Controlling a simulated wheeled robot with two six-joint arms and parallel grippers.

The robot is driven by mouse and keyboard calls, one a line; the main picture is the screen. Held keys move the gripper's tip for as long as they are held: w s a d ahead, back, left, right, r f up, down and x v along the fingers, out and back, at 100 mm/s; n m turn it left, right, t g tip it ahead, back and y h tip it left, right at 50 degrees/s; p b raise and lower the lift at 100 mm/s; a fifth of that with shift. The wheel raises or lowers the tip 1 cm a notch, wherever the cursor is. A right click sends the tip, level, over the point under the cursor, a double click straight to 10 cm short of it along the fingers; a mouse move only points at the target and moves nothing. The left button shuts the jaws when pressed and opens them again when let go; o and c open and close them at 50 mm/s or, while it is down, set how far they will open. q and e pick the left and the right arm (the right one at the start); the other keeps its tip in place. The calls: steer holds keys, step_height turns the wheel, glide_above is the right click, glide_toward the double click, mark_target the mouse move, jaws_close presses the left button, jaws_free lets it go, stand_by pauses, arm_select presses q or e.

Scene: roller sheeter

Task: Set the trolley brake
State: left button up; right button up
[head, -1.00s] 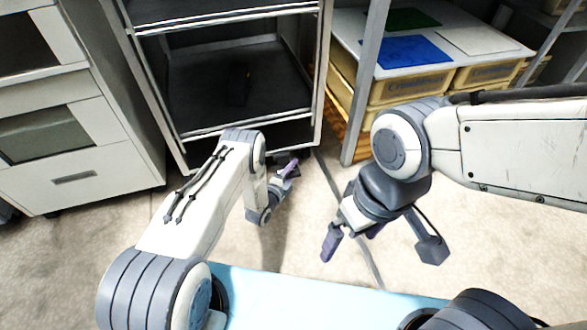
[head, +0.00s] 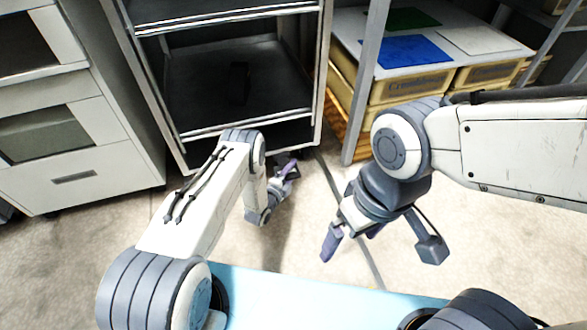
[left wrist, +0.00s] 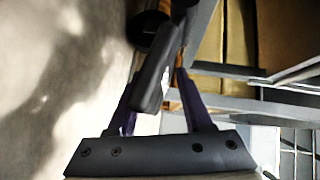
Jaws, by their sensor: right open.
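The trolley (head: 187,133) is a dark shelved cart with a grey metal frame at the upper middle of the head view. My left gripper (head: 289,171) is low at its front right corner, near the floor. In the left wrist view, a dark lever-like part (left wrist: 153,75), possibly the brake pedal, lies between or in front of the purple fingers of the left gripper (left wrist: 160,85). Whether the fingers pinch it is unclear. A dark round part (left wrist: 143,28), perhaps a caster, is beyond it. My right gripper (head: 350,235) is open and empty above the floor, away from the trolley.
A white drawer cabinet (head: 75,150) stands left of the trolley. A rack with yellow bins (head: 410,88) and a blue sheet (head: 400,50) stands right, its grey post (head: 365,90) close to my left gripper. The carpet in front is clear.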

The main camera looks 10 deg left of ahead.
arm_select(q)
steer(key=shift+s+f, duration=0.1)
steer(key=shift+f, duration=0.05)
steer(key=shift+a+f, duration=0.1)
steer(key=shift+a, duration=0.05)
steer(key=shift+s+a+f+p, duration=0.15)
steer(key=shift+s+p, duration=0.2)
steer(key=shift+s, duration=0.2)
steer(key=shift+s+a+r+p, duration=0.1)
steer(key=shift+s+p, duration=0.2)
steer(key=shift+s, duration=0.25)
steer(key=shift+s+a+f+p, duration=0.3)
steer(key=shift+s+a+p, duration=0.25)
steer(key=shift+s, duration=0.95)
steer(key=shift+s+a+f+p, duration=0.25)
steer(key=shift+s+a+p, duration=0.3)
steer(key=shift+s, duration=0.95)
steer(key=shift+s+a+f+p, duration=0.3)
steer(key=shift+s+a+p, duration=0.25)
steer(key=shift+s, duration=0.95)
steer(key=shift+d, duration=0.1)
